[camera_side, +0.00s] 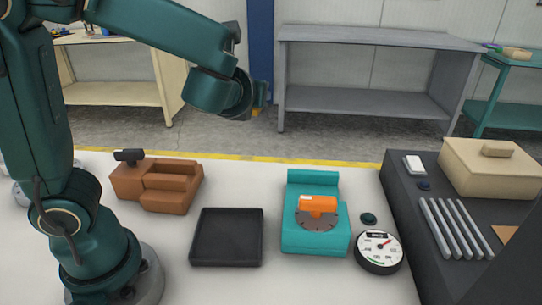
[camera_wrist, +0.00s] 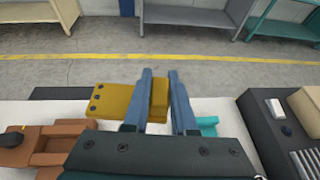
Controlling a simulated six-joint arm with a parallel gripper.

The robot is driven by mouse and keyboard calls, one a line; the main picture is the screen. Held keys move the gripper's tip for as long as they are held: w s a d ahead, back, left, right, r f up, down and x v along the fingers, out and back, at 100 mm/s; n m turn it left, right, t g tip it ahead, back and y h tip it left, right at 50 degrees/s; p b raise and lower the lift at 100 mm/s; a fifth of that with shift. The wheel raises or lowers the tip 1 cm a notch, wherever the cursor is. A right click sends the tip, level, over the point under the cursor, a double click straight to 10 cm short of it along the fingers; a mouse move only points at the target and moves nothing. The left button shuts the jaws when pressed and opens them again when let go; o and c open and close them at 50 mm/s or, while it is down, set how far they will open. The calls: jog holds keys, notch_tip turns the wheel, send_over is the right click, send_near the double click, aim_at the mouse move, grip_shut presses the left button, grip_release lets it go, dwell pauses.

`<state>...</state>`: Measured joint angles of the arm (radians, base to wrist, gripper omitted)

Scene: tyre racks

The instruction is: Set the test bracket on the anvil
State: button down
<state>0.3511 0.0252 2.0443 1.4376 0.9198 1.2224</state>
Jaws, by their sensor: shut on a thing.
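My gripper (camera_wrist: 160,74) has two blue fingers shut on a mustard-yellow bracket (camera_wrist: 113,102) in the wrist view. A raised part of the bracket sits between the fingers, and a flat plate with dark holes extends left. The bracket is held up in the air; I cannot make it out in the side view. There, a teal fixture (camera_side: 313,178) stands on the white table with a dark round plate (camera_side: 317,228), perhaps the anvil. An orange block (camera_side: 318,204) with a white top patch sits over that plate. A teal corner (camera_wrist: 207,122) shows past the fingers in the wrist view.
An empty black tray (camera_side: 227,238) lies left of the fixture. A brown holder (camera_side: 157,187) stands farther left. A round dial gauge (camera_side: 378,252) and small dark disc (camera_side: 368,218) are on the right. A dark bench (camera_side: 400,185) carries a beige box (camera_side: 490,170) and several grey bars.

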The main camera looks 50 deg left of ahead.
jog(key=s+d+r+m+t+h, duration=0.2)
jog(key=s+d+r+m+h, duration=0.2)
jog(key=d+r, duration=0.1)
jog(key=s+a+f, duration=0.2)
jog(key=a+f, duration=0.1)
jog(key=a, duration=0.3)
jog(key=shift+d+f+m+t+h, duration=0.5)
jog(key=shift+d+f+m+h, duration=0.5)
jog(key=shift+d+m+h, duration=1.85)
jog(key=w+n+y, duration=0.1)
jog(key=n+y, duration=0.1)
jog(key=w+a+r+n+g+y, duration=0.1)
jog(key=n+y, duration=0.2)
jog(key=w+a+r+n+g+y, duration=0.1)
jog(key=w+n+y, duration=0.1)
jog(key=shift+a+r+n+y, duration=0.1)
jog(key=shift+r+n+y, duration=0.1)
jog(key=shift+n+y, duration=0.15)
jog(key=w+a+f+n+y, duration=0.1)
jog(key=w+a+f, duration=0.1)
jog(key=f, duration=0.5)
jog(key=w+a+f+n+g+y, duration=0.1)
jog(key=w+a+f, duration=0.1)
jog(key=f, duration=0.4)
jog(key=shift+a+f, duration=0.25)
jog(key=shift+f, duration=0.15)
